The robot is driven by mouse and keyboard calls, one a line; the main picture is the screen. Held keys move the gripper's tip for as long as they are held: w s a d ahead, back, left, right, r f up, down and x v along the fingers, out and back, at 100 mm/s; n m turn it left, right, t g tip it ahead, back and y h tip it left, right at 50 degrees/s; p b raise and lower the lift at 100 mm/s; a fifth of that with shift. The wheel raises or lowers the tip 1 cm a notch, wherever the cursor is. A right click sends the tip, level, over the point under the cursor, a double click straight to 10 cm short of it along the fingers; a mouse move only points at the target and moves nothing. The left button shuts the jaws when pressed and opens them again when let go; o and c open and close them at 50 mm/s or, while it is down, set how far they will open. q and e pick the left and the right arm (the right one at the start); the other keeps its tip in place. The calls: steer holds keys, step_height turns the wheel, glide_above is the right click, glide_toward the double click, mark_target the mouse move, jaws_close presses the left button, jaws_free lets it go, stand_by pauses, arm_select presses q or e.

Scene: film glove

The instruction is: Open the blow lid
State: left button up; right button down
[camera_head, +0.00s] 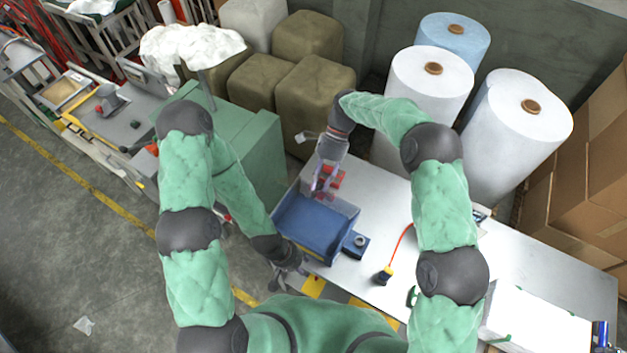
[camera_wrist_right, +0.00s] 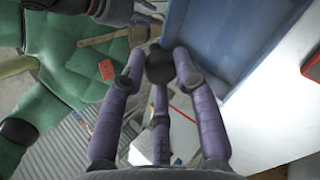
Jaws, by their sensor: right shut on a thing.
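A blue open-topped box (camera_head: 312,222) stands at the left end of the white table; its side panel shows in the right wrist view (camera_wrist_right: 235,40). I cannot tell which part is the blow lid. My right gripper (camera_head: 325,185), with purple fingers, is at the box's far edge beside a red part (camera_head: 336,177). In the right wrist view its fingers (camera_wrist_right: 160,75) are closed around a dark round knob (camera_wrist_right: 159,64), next to the blue panel. My left gripper (camera_head: 290,264) is low at the box's near left corner; its fingers are too small to judge.
A small blue block (camera_head: 355,244) adjoins the box, and a yellow-black plug (camera_head: 384,275) with an orange cord lies nearby. A green cabinet (camera_head: 262,150) is left; white rolls (camera_head: 425,85) stand behind.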

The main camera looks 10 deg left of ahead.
steer(key=shift+w+d+r, duration=0.1)
steer(key=shift+w+d, duration=0.15)
steer(key=shift+w, duration=0.35)
steer(key=shift+w+d+r, duration=0.1)
steer(key=shift+w+d, duration=0.2)
steer(key=shift+w, duration=0.3)
steer(key=shift+w+d, duration=0.25)
steer(key=shift+w, duration=0.35)
steer(key=shift+f, duration=0.1)
steer(key=c, duration=1.2)
jaws_free()
steer(key=shift+s, duration=0.1)
steer(key=shift+o, duration=1.3)
steer(key=v, duration=1.2)
steer(key=shift+r, duration=0.25)
